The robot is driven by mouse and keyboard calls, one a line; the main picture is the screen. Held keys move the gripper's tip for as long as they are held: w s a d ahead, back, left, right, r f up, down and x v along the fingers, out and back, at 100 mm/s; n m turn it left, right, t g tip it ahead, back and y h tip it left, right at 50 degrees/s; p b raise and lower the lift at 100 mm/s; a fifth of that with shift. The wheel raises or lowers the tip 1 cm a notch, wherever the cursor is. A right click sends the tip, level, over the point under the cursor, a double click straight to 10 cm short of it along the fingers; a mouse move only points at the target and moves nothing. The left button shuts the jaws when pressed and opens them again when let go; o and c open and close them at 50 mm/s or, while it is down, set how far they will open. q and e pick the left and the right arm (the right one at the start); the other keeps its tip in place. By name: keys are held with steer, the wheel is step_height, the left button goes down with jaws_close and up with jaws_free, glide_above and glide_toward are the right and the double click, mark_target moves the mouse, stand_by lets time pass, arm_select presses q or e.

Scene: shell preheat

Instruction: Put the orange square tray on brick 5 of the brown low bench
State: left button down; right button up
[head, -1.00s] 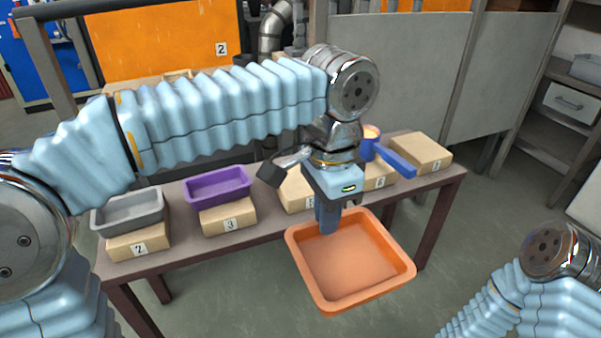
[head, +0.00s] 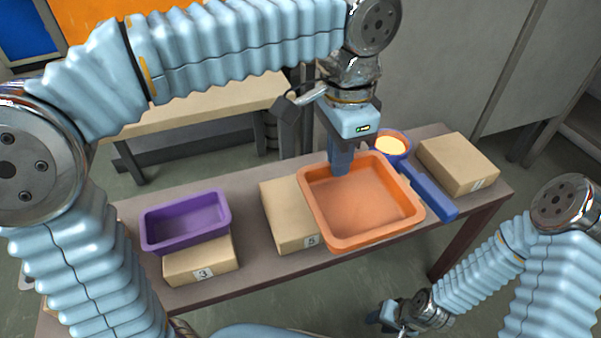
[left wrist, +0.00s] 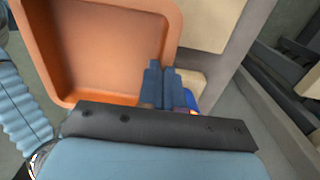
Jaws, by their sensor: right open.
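The orange square tray (head: 362,243) is level over the brown low bench (head: 262,283), overlapping the right side of brick 5 (head: 288,222) in the head view. Its height above the bench is hard to judge. My left gripper (head: 342,163) is shut on its far rim; the left wrist view shows the fingers (left wrist: 160,84) at the rim of the tray (left wrist: 95,50). The left part and front label of brick 5 show, with nothing seen on that part. My right gripper (head: 393,318) is low in front of the bench, open and empty.
A purple tray (head: 185,222) sits on brick 3 (head: 202,262) to the left. A blue-handled pan (head: 430,193) with orange contents lies right of the orange tray, close to it. Another brick (head: 458,165) stands at the bench's right end. Another bench (head: 200,108) is behind.

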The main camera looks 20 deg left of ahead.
arm_select(q)
steer(key=w+a+f+b, duration=0.1)
steer(key=w+a+f, duration=0.2)
steer(key=f, duration=0.1)
steer(key=w+a+f, duration=0.2)
steer(key=a+f, duration=0.2)
steer(key=w+a+f+b, duration=0.1)
steer(key=w+a+f, duration=0.2)
steer(key=a+f, duration=0.1)
steer(key=shift+w+f+b, duration=0.25)
steer(key=shift+w+b, duration=0.05)
steer(key=shift+f, duration=0.15)
steer(key=shift+f, duration=0.2)
steer(key=c, duration=1.3)
jaws_free()
steer(key=shift+r, duration=0.1)
